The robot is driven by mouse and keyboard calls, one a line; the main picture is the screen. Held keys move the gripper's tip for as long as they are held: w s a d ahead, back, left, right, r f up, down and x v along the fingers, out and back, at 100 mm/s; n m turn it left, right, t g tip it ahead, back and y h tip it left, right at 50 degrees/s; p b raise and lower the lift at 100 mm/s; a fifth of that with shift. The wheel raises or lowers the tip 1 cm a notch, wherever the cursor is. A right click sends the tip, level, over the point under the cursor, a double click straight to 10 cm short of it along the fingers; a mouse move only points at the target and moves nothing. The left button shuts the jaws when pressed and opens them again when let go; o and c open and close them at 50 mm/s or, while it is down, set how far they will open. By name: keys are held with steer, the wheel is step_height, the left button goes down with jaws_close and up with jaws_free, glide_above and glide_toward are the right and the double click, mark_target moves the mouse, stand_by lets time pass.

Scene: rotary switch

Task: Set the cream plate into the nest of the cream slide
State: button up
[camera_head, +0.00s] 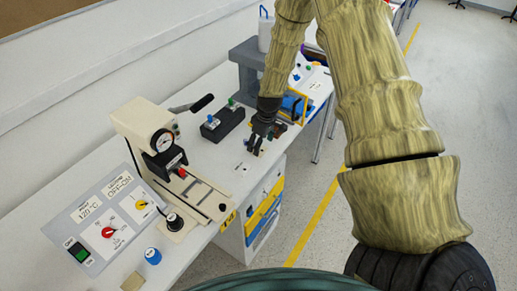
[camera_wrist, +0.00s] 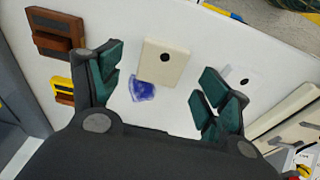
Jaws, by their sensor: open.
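In the wrist view the cream plate (camera_wrist: 176,54) is a small square with a black round spot, lying on the white bench. My gripper (camera_wrist: 162,88) is open, with its green-padded fingers to the left and right of the plate and nothing held. In the head view my gripper (camera_head: 256,146) is low over the bench, right of the machine, and I cannot make out the plate there. The cream slide (camera_head: 211,206) runs out from the cream press toward the bench's front edge. A dark-outlined area on it looks like the nest. Part of the slide shows in the wrist view (camera_wrist: 288,117).
The press (camera_head: 137,128) has a gauge and a black-handled lever. A control panel (camera_head: 107,218) and a blue cylinder (camera_head: 153,256) are at the near left. A black box (camera_head: 222,124) stands behind my gripper. A blue patch (camera_wrist: 143,91) touches the plate's near edge in view.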

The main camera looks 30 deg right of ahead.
steer(key=shift+w+a+f+p, duration=0.15)
steer(key=shift+f+p, duration=0.3)
steer(key=shift+f, duration=0.9)
steer(key=shift+c, duration=0.2)
steer(key=c, duration=1.1)
